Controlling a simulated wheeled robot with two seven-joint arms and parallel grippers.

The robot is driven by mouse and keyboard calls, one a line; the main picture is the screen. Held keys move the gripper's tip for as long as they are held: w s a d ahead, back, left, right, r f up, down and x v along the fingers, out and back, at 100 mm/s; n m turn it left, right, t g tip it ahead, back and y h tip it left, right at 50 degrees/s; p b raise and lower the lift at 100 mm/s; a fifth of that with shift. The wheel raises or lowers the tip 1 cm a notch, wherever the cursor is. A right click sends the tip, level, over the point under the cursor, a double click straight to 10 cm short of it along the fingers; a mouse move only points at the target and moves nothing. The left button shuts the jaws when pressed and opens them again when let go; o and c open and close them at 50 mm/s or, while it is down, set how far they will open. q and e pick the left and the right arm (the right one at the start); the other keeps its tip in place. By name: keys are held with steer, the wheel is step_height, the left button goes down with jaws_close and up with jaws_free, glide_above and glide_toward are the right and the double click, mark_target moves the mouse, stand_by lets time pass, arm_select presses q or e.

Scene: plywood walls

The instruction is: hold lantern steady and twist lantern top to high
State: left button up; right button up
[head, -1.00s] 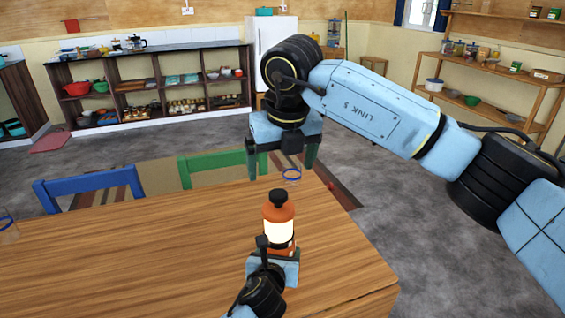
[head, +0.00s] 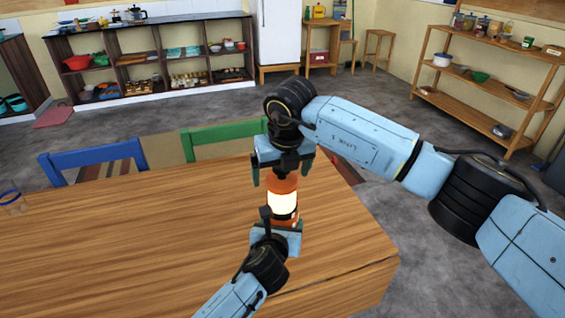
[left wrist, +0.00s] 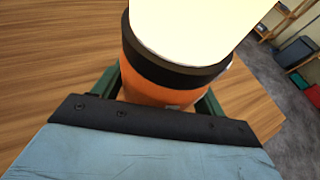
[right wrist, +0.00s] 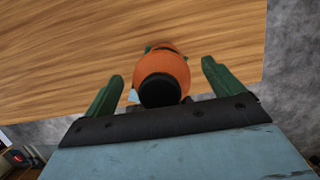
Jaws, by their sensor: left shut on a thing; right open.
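The lantern (head: 283,200) stands upright on the wooden table, with an orange top, a glowing pale middle and an orange base. My left gripper (head: 278,228) is shut on its lower part; in the left wrist view the green fingers lie on both sides of the orange base (left wrist: 160,92). My right gripper (head: 283,178) is above the lantern, pointing down and open. In the right wrist view its fingers (right wrist: 160,85) stand apart on either side of the orange top and its black knob (right wrist: 160,90), with gaps on both sides. The knob is hidden in the head view.
The wooden table (head: 130,240) is mostly clear around the lantern. A blue chair (head: 95,165) and a green chair (head: 220,138) are at the far side. Shelves stand farther back.

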steer(key=c, duration=1.1)
steer(key=shift+n+y, duration=0.3)
steer(key=shift+n, duration=1.1)
steer(key=shift+n, duration=0.9)
steer(key=shift+a+n+g+y, duration=0.1)
steer(key=shift+n+g+y, duration=0.2)
steer(key=shift+n+y, duration=0.15)
